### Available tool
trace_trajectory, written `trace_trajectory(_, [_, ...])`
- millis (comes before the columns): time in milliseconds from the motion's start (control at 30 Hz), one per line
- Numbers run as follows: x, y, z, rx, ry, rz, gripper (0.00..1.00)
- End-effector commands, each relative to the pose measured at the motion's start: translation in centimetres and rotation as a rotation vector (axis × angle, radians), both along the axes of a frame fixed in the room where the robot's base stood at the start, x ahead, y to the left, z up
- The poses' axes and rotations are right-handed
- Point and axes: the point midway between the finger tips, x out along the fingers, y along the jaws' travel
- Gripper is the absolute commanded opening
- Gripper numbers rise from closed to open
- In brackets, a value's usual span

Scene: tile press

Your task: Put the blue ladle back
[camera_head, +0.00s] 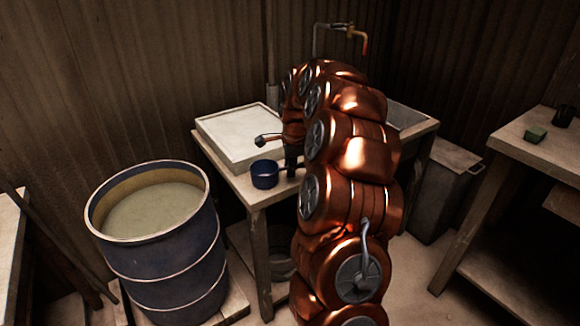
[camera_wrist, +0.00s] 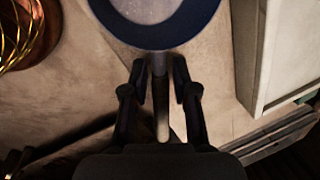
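The blue ladle (camera_head: 265,174) has a round dark blue cup and a straight grey handle. In the head view its cup is at the front left of the wooden table (camera_head: 240,184). In the wrist view the cup (camera_wrist: 155,36) is at the top, its pale inside showing, and the handle runs down between my fingers. My gripper (camera_wrist: 160,75) is closed in around the handle, just below the cup. In the head view my gripper (camera_head: 291,160) is dark and small, partly hidden by my copper arm. I cannot tell whether the cup touches the tabletop.
A shallow white tray (camera_head: 215,124) lies on the table behind the ladle. A blue barrel (camera_head: 160,270) of cloudy liquid stands left of the table. A tap (camera_head: 350,32) is on the back wall. A second table (camera_head: 530,160) at right holds a green block (camera_head: 535,134).

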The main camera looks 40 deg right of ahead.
Motion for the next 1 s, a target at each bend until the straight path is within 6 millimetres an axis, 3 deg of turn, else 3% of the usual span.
trace_trajectory(133, [0.0,0.0,0.0,0.000,0.000,0.000,0.47])
trace_trajectory(533, [0.0,0.0,0.6,0.000,-0.001,0.000,0.47])
trace_trajectory(667, [-0.4,0.1,2.2,-0.002,-0.001,0.000,0.47])
trace_trajectory(1000, [-1.7,0.5,8.6,-0.003,-0.004,0.000,0.47])
